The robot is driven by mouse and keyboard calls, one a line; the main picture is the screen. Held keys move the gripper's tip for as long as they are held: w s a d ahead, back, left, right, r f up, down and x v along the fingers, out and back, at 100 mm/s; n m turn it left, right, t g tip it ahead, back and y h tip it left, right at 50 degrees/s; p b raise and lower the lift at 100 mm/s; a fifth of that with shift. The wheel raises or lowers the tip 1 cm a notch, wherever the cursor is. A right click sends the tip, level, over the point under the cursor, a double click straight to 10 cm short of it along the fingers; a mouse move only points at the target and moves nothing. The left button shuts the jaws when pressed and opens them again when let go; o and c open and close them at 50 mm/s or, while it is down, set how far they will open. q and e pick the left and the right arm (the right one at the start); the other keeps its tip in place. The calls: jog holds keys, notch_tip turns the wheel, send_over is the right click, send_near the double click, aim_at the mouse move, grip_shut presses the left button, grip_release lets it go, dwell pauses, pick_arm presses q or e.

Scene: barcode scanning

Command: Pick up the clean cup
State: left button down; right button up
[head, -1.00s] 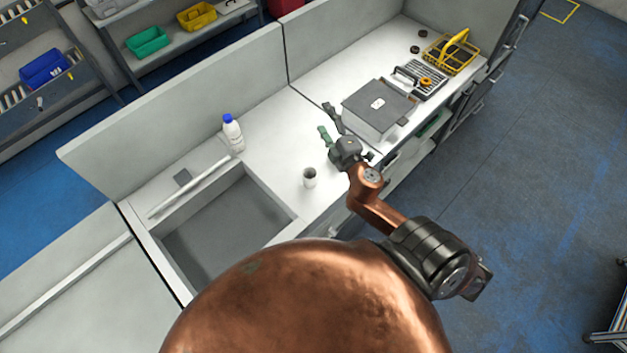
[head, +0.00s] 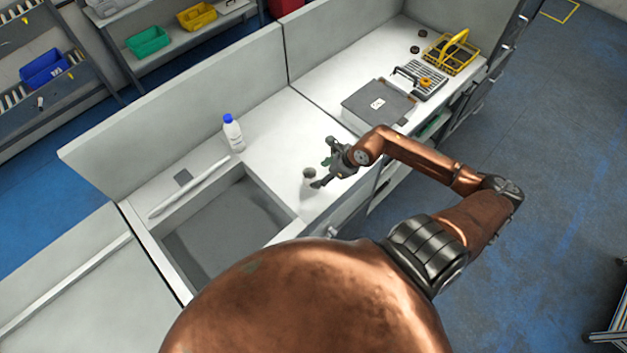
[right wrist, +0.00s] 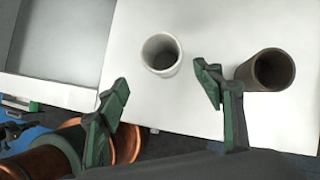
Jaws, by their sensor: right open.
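A white cup (head: 307,179) stands upright on the white counter, right of the sink; it also shows in the right wrist view (right wrist: 160,66). A dark brown cup (right wrist: 270,73) stands to its right in the right wrist view; I cannot make it out in the head view, where my arm may hide it. My right gripper (head: 321,172) is open and empty, close beside the white cup. In the right wrist view its fingertips (right wrist: 160,86) are spread, with the white cup just beyond the gap. The brown cup is outside the right finger. My left gripper is not in view.
The sink (head: 287,217) lies left of the white cup. A white bottle with a blue cap (head: 234,133) stands at the back. A grey box (head: 374,103) and a yellow basket (head: 452,53) sit farther right. Counter between bottle and white cup is clear.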

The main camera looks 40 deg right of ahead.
aim_at(309, 175)
jog(key=x, duration=0.2)
jog(key=w+p+x, duration=0.1)
jog(key=x, duration=0.3)
jog(key=shift+w+a+r+p, duration=0.1)
jog(key=shift+w+r+p, duration=0.1)
jog(key=shift+r+p, duration=0.1)
jog(key=shift+w+a+f, duration=0.1)
jog(key=shift+f, duration=0.3)
jog(key=shift+c, duration=0.7)
jog(key=c, duration=1.1)
